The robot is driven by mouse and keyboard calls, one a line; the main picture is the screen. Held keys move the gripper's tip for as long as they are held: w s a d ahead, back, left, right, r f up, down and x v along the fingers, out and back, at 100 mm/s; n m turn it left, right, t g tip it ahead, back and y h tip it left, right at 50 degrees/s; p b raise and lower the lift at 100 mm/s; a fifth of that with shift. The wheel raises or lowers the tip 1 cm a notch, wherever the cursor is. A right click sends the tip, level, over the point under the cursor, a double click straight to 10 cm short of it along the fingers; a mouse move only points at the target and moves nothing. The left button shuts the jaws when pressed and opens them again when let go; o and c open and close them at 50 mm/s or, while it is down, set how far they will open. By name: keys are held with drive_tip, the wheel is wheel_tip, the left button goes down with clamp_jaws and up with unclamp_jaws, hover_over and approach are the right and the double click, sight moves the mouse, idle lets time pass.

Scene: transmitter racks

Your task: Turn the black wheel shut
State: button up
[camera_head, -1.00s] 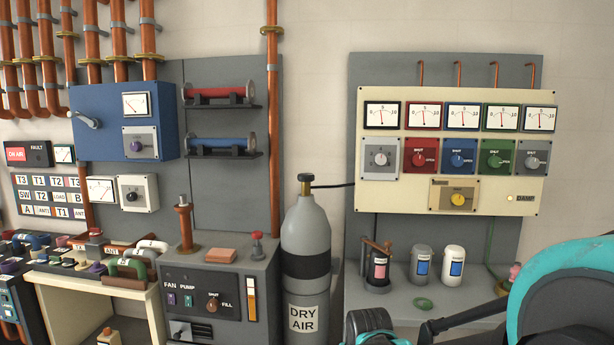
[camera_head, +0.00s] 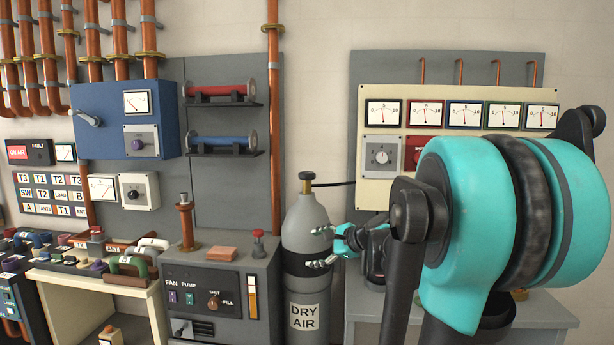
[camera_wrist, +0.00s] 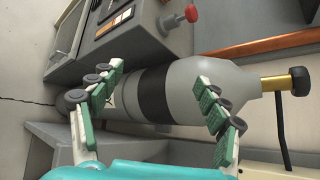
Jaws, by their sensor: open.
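The black wheel (camera_head: 306,175) is a small dark knob on the brass valve (camera_head: 305,184) atop the grey DRY AIR cylinder (camera_head: 303,222). In the wrist view the cylinder (camera_wrist: 190,88) lies sideways, with the brass valve (camera_wrist: 276,84) and the black wheel (camera_wrist: 300,81) at the right. My gripper (camera_head: 322,247) is open and empty beside the cylinder's upper body, below the wheel. In the wrist view the fingers of my gripper (camera_wrist: 162,80) spread over the cylinder's body, with the wheel beyond the right finger. Whether they touch the cylinder cannot be told.
A grey cabinet (camera_head: 214,290) with a red knob (camera_head: 258,236) stands left of the cylinder. A dark hose (camera_head: 336,184) runs from the valve to the cream gauge panel (camera_head: 376,191). My arm covers much of that panel and the grey bench (camera_head: 362,309).

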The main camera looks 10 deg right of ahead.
drive_tip(key=w+d+r+m+t+y, duration=0.1)
drive_tip(key=w+d+r+m+t, duration=0.15)
drive_tip(key=w+r, duration=0.2)
drive_tip(key=w+d+r+m+t, duration=0.1)
drive_tip(key=w+d+r+m, duration=0.1)
drive_tip(key=w+r+m, duration=0.3)
drive_tip(key=m+t, duration=0.2)
drive_tip(key=m, duration=0.3)
approach(307, 173)
drive_tip(key=shift+n, duration=0.25)
drive_tip(key=x, duration=1)
drive_tip(key=shift+w+f, duration=0.3)
drive_tip(key=shift+w, duration=0.15)
drive_tip(key=c, duration=1.2)
drive_tip(key=shift+o, duration=0.2)
drive_tip(key=shift+t, duration=0.25)
